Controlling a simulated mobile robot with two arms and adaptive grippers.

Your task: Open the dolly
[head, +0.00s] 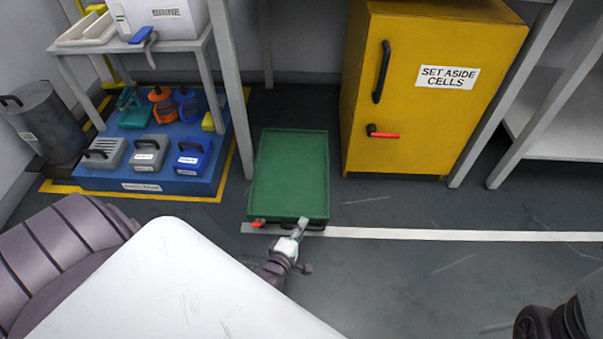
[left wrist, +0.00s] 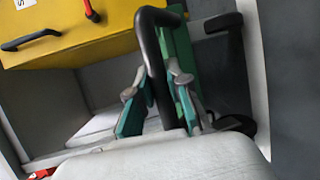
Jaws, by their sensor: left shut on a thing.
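The dolly (head: 290,172) is a low green box with a flat lid, on the grey floor in the middle of the head view. A red-orange latch (head: 258,223) shows at its near left corner. My left gripper (head: 302,224) is at the dolly's near edge, right of the latch. In the left wrist view its teal fingertips (left wrist: 158,108) are on either side of a black handle (left wrist: 150,45), and it is shut on that handle. The dolly's green side (left wrist: 178,50) shows behind. The lid looks flat and closed.
A yellow cabinet (head: 425,105) labelled "SET ASIDE CELLS" stands behind right. A blue platform (head: 120,182) with several tools and cases lies left, beside a table leg (head: 232,100). A white floor line (head: 430,234) runs right from the dolly.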

